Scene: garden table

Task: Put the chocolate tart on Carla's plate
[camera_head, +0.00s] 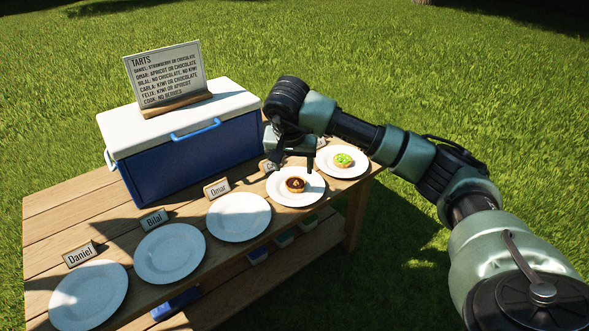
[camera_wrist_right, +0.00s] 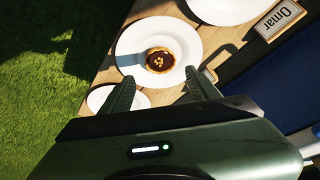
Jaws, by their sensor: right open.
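The chocolate tart (camera_head: 296,184), brown with small pale bits on top, sits on the fourth white plate (camera_head: 279,196) from the left. That plate's name card (camera_head: 267,165) is mostly hidden behind my right gripper; only its first letter, seemingly a C, shows. In the right wrist view the tart (camera_wrist_right: 159,60) lies on its plate (camera_wrist_right: 126,45), just beyond the fingertips. My right gripper (camera_head: 296,167) is above and slightly behind the tart, open and empty, pointing down. Its two fingers (camera_wrist_right: 159,80) are spread apart and do not visibly touch the tart. My left gripper is out of view.
Empty plates stand by the cards Daniel (camera_head: 79,254), Bilal (camera_head: 153,219) and Omar (camera_head: 217,188). A green-topped tart (camera_head: 343,160) sits on the far right plate (camera_head: 329,169). A blue cooler (camera_head: 190,155) bears a tart sign (camera_head: 165,76). Small containers (camera_head: 283,239) stand on the lower shelf.

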